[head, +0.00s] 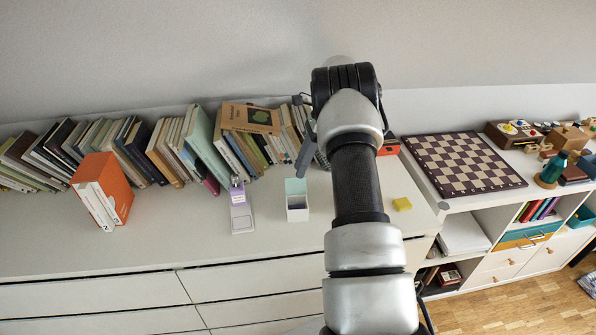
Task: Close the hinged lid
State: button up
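A small white box (298,214) stands on the white cabinet top, left of my arm. A pale teal lid (296,186) stands up at its back edge, so the box looks open, with a lilac inner side showing. My gripper (304,160) is partly hidden by my wrist. A dark finger-like part of it points down, above and behind the box in the picture, and looks apart from the lid. I cannot see both fingertips or whether it holds anything.
A white and lilac object (241,212) lies left of the box. An orange and white binder pair (103,192) stands farther left. Books (205,150) line the wall behind. The cabinet top in front is clear.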

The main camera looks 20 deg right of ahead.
aim_at(296, 184)
jog(key=x, duration=0.2)
jog(key=shift+a+f, duration=0.15)
jog(key=shift+f, duration=0.1)
grip_shut()
